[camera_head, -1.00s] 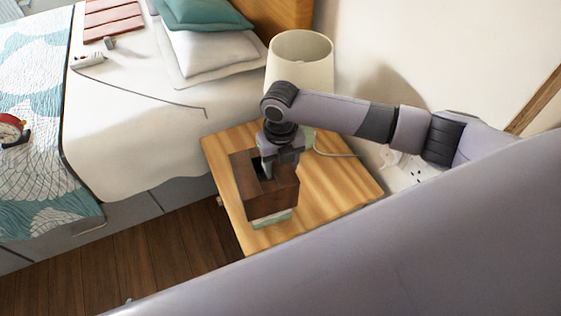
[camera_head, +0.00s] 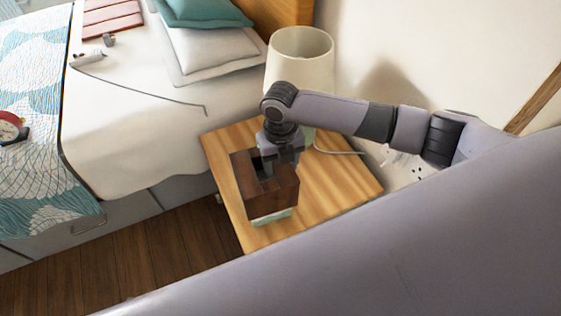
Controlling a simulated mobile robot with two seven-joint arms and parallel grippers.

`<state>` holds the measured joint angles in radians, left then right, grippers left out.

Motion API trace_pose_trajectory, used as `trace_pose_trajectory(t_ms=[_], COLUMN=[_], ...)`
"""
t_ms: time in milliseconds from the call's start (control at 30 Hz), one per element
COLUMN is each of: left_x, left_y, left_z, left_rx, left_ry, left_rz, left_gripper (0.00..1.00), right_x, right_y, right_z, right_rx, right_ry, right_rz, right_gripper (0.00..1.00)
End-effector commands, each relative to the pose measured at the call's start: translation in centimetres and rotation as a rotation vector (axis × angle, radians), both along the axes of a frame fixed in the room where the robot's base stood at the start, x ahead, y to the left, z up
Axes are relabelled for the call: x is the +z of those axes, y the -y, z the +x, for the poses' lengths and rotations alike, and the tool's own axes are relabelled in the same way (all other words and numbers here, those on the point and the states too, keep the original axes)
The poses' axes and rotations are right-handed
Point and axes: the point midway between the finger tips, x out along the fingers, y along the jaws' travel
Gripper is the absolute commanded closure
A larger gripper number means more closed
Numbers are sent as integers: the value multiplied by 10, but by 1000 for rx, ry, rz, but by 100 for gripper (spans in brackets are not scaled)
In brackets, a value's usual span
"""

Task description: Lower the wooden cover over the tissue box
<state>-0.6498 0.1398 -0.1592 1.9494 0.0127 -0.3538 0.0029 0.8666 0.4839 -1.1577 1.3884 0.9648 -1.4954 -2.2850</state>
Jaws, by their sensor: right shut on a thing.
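The dark brown wooden cover (camera_head: 272,202) is over the pale green tissue box (camera_head: 271,217) on the wooden nightstand. A strip of the tissue box shows below the cover's lower edge; the rest is hidden inside it. My right gripper (camera_head: 268,162) comes down from above at the cover's top opening and is shut on the cover; its fingertips are partly hidden. My left gripper is not in view.
The nightstand (camera_head: 335,187) has bare wood to the right of the cover. A cream lamp (camera_head: 300,60) stands behind my right gripper. The bed (camera_head: 135,130) is on the left, with a wall on the right.

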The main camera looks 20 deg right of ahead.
Motion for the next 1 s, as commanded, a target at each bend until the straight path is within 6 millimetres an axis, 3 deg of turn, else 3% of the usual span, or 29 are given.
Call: trace_pose_trajectory(t_ms=[1000], left_x=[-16], left_y=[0], left_z=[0], left_rx=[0], left_ry=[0], left_rz=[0], left_gripper=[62], right_x=[-25], right_y=[0], right_z=[0], right_rx=[1], right_ry=[1], right_rz=[1], right_gripper=[84])
